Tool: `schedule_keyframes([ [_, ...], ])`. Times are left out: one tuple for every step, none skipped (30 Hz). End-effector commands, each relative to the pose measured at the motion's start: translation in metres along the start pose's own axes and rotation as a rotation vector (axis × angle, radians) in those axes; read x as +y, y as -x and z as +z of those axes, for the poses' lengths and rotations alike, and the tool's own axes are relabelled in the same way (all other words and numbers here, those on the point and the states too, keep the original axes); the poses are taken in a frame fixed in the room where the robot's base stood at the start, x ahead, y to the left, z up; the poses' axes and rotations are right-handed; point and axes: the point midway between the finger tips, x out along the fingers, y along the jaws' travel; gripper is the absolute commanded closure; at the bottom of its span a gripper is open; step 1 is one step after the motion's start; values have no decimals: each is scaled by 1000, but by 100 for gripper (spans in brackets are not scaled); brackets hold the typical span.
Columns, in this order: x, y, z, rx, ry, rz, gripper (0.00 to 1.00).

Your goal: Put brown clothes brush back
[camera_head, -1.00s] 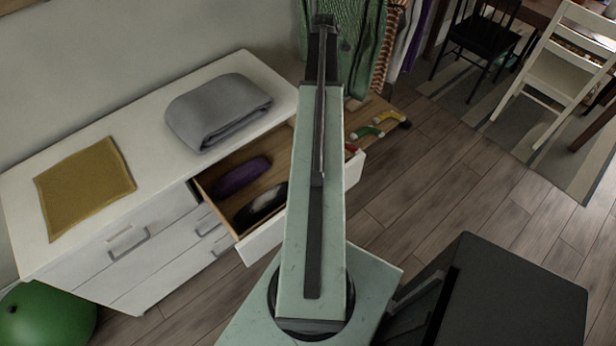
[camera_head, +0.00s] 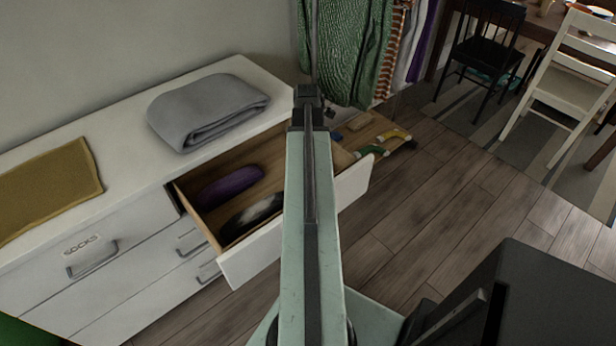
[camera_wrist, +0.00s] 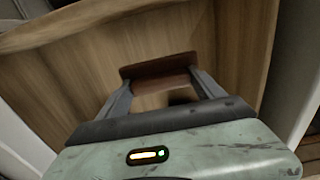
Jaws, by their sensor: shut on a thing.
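My gripper (camera_wrist: 162,82) is shut on the brown clothes brush (camera_wrist: 155,66) in the wrist view. The brush lies crosswise at the fingertips, over a bare wooden surface with pale side edges that looks like a drawer's inside. A dark patch under it looks like its shadow. I cannot tell whether the brush touches the wood. In the head view my arm hides the gripper and the brush. An open drawer (camera_head: 245,258) of the white dresser shows there, partly behind my arm. A purple item (camera_head: 230,187) and a black-and-white item (camera_head: 254,214) lie in its left part.
A folded grey cloth (camera_head: 205,110) and a mustard cloth (camera_head: 48,190) lie on the dresser top (camera_head: 120,130). Hanging clothes (camera_head: 345,55) are behind my arm. Chairs (camera_head: 485,45) stand far right; wooden floor between is clear.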

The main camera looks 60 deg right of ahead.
Motion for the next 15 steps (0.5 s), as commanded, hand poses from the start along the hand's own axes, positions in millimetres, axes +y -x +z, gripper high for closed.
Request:
schedule_keyframes([
  [0,-9,0,0,0,0,56],
  [0,-8,0,0,0,0,56],
  [0,-6,0,0,-1,0,56],
  [0,-6,0,0,-1,0,56],
  [0,-8,0,0,-1,0,56],
  [0,-13,0,0,-1,0,56],
  [0,-18,0,0,-1,0,56],
  [0,-24,0,0,-1,0,56],
  [0,-32,0,0,-1,0,56],
  [0,-38,0,0,-1,0,56],
  [0,-42,0,0,-1,0,56],
  [0,-46,1,0,-1,0,56],
  [0,-46,1,0,-1,0,56],
  [0,-45,1,0,-1,0,56],
  [0,-43,1,0,-1,0,56],
])
